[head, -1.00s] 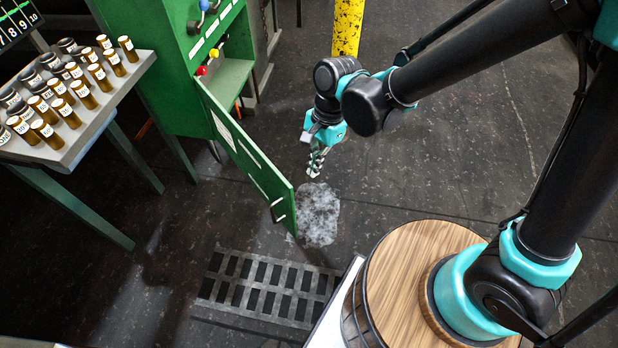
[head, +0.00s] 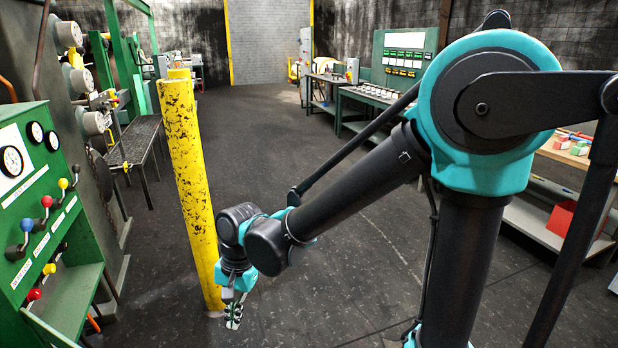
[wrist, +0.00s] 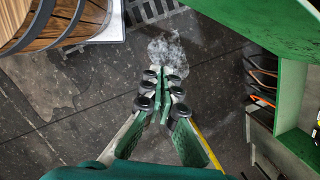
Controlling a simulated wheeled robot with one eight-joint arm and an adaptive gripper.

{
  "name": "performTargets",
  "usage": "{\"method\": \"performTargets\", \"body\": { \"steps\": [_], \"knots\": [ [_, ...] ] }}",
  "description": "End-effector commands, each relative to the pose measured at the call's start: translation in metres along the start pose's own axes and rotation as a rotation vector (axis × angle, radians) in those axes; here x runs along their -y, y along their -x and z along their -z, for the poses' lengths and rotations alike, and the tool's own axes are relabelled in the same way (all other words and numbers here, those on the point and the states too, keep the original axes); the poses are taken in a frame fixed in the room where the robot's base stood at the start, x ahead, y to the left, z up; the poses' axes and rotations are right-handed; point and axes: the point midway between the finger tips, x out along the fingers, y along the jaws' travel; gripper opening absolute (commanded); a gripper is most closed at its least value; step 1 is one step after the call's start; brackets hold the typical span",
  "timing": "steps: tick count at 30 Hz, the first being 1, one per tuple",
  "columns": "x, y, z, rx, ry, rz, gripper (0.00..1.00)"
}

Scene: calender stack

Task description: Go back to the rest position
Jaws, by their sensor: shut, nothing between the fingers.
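My gripper (head: 234,315) hangs at the end of my arm, in the lower middle of the head view, just right of the yellow post's foot. It points down and is empty. In the wrist view my gripper (wrist: 165,90) shows its two green fingers together, with nothing between them. Beyond the fingertips a pale patch (wrist: 168,50) lies on the dark floor. My arm is bent, with its elbow high at the right of the head view.
A chipped yellow post (head: 188,180) stands close beside my gripper. A green control cabinet (head: 45,215) with gauges and coloured levers is at the left. A green panel (wrist: 245,25) is at the upper right of the wrist view. Open floor (head: 290,130) stretches back to benches (head: 360,100).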

Motion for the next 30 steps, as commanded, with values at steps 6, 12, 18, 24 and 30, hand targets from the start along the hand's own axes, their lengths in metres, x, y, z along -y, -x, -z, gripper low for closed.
{"method": "performTargets", "body": {
  "steps": [6,12,18,24,30],
  "knots": [
    [-0.071,0.021,0.076,-0.111,0.033,0.068,0.0],
    [-0.142,0.034,0.123,-0.227,0.076,0.086,0.0],
    [-0.219,0.041,0.15,-0.346,0.116,0.062,0.0],
    [-0.292,0.043,0.159,-0.452,0.157,-0.003,0.0],
    [-0.338,0.041,0.157,-0.512,0.19,-0.067,0.0]
  ]
}}
